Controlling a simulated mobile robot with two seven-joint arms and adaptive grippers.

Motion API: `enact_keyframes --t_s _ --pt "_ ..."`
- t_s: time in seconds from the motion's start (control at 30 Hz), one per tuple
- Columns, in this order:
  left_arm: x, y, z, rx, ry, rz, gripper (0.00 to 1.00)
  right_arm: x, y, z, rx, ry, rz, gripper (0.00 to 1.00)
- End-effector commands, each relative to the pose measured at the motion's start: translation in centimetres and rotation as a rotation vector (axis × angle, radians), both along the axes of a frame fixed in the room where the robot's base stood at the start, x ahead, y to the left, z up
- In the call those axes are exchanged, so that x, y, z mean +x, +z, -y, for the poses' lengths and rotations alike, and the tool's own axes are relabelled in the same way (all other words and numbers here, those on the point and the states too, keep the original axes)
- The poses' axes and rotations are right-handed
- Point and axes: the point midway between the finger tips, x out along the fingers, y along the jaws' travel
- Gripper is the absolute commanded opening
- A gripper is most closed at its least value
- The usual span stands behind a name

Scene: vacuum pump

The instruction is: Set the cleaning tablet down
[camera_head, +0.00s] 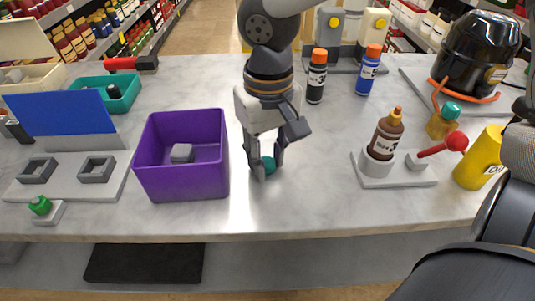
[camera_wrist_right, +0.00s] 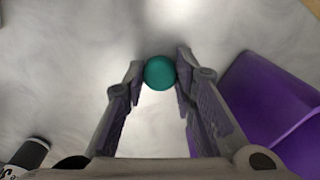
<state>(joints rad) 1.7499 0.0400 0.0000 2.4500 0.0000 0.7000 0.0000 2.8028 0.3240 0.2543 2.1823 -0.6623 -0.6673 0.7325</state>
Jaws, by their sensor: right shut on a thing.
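The cleaning tablet (camera_head: 268,164) is a small round teal piece. My right gripper (camera_head: 266,167) points down over the marble counter and is shut on it. In the right wrist view the tablet (camera_wrist_right: 160,73) sits between the two fingertips, with bare counter around it. The fingertips are close to the counter top, just right of the purple bin (camera_head: 180,197). I cannot tell whether the tablet touches the counter. My left gripper is not in view.
The purple bin holds a grey block (camera_head: 182,153). A brown bottle (camera_head: 388,135) stands in a holder to the right, near a yellow container (camera_head: 481,160). Two spray cans (camera_head: 316,78) (camera_head: 367,72) stand behind. The counter (camera_head: 310,195) between gripper and holder is clear.

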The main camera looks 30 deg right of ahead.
Motion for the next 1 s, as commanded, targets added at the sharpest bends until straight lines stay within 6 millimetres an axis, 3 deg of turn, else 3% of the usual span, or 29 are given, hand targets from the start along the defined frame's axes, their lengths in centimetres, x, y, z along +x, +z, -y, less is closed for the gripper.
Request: enact_keyframes --t_s 0.07,0.1,0.17,0.47,0.57,0.8,1.0 --pt "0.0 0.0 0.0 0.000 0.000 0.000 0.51 0.0 -0.3 0.0 -0.001 0.000 -0.002 0.11" --pt "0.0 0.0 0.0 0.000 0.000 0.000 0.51 0.0 -0.2 0.0 0.000 0.000 -0.001 0.34" --pt "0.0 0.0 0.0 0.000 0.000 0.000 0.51 0.0 -0.2 0.0 0.000 0.000 -0.001 0.45" --pt "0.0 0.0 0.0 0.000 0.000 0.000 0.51 0.0 -0.1 0.0 0.000 0.000 -0.001 0.45" --pt "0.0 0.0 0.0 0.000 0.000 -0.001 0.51 0.1 0.8 0.0 0.000 -0.002 0.002 0.45" --pt "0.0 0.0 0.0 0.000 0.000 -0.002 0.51 0.0 6.7 -0.2 0.009 0.003 -0.002 0.45" --pt "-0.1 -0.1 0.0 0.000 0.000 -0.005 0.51 0.1 10.1 0.0 0.005 -0.001 0.002 0.45"
